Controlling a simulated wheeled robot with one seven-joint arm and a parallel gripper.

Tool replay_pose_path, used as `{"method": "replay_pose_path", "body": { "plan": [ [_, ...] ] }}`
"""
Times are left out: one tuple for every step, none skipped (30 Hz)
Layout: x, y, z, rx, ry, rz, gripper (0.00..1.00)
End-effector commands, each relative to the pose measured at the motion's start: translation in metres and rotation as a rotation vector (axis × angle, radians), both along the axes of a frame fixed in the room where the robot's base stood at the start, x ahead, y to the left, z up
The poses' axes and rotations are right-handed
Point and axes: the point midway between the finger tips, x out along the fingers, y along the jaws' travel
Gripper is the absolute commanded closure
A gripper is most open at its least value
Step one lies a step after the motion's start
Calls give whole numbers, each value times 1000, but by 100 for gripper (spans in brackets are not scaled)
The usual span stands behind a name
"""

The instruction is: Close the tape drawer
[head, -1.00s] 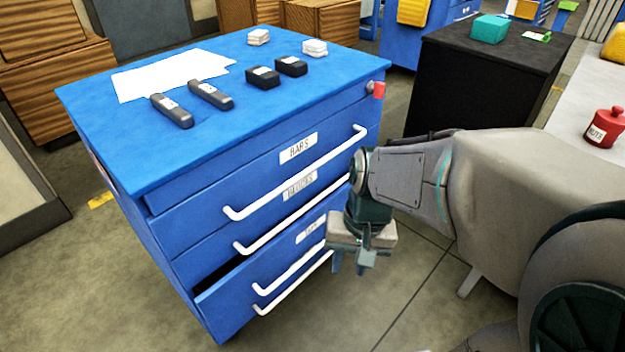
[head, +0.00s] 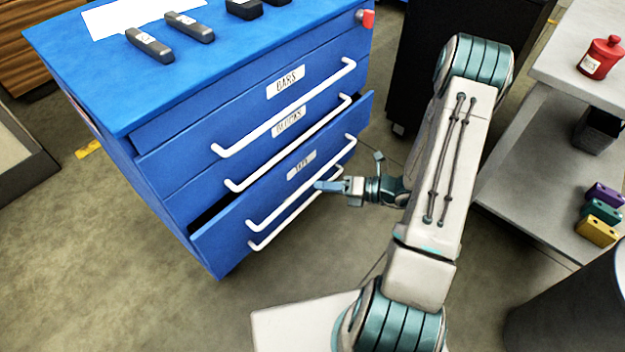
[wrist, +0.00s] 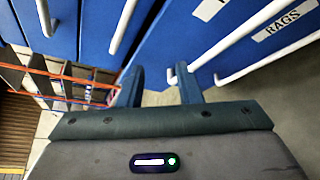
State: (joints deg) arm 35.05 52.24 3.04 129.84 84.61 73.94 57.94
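The tape drawer (head: 232,231) is the third one down in the blue cabinet (head: 150,195). It stands partly open, its front jutting out with a dark gap behind its top edge. Its white bar handle (head: 290,196) runs along the front under a blurred label. My gripper (head: 322,186) is in front of the drawer, beside the right part of this handle. In the wrist view its two fingers (wrist: 158,75) are apart with nothing held between them. A white handle end shows by the right finger; whether they touch I cannot tell.
The upper two drawers look shut; their handles (head: 285,108) stick out above. A black cabinet (head: 425,50) stands behind right. A grey workbench (head: 560,50) with a red jar (head: 600,57) is at right. Floor is clear before the cabinet.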

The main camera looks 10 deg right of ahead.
Motion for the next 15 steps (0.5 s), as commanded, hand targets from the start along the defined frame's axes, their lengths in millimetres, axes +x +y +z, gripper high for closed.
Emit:
{"method": "replay_pose_path", "body": {
  "plan": [
    [3,-11,-18,67,74,-101,68],
    [6,-17,-27,101,111,-157,68],
    [9,-26,-38,146,158,-227,68],
    [10,-31,-46,178,190,-276,68],
    [11,-37,-54,207,221,-321,68],
    [12,-43,-64,243,256,-377,68],
    [12,-48,-70,268,278,-413,68],
    [12,-52,-76,289,298,-447,68],
    [12,-56,-83,313,320,-483,68],
    [12,-59,-87,329,335,-505,68],
    [12,-61,-90,341,347,-525,68],
    [12,-64,-94,353,357,-544,68],
    [12,-65,-96,361,364,-555,68],
    [13,-66,-98,367,368,-564,68],
    [14,-65,-99,371,372,-568,68]
  ]
}}
